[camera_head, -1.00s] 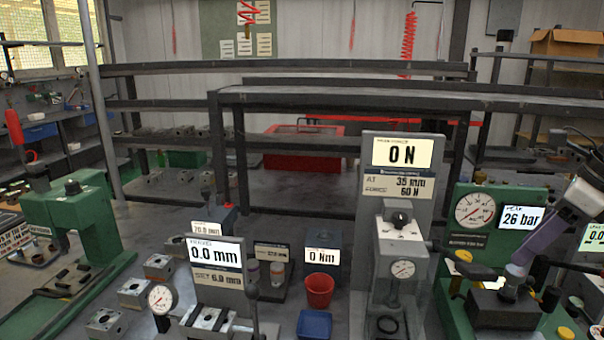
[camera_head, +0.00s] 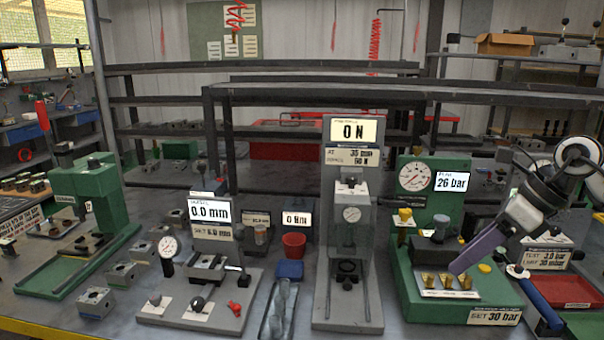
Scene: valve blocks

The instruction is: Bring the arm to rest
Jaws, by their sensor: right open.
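My right gripper (camera_head: 458,266) comes in from the right on my grey and black arm. A long purple finger points down and left, its tip in front of the green pressure rig (camera_head: 402,262). The jaws are open and I see nothing held. The tip appears just above the brass fittings (camera_head: 446,282) on the rig's pale plate; I cannot tell whether it touches anything. The rig has a round gauge (camera_head: 415,174) and a display (camera_head: 452,181) reading 26 bar. My left gripper is not in view.
A grey press (camera_head: 349,240) reading 0 N stands left of the rig. Further left are a 0.0 mm gauge station (camera_head: 200,305), a red cup (camera_head: 293,245), a blue block (camera_head: 290,269) and a green press (camera_head: 92,200). A red tray (camera_head: 563,291) lies right of the rig.

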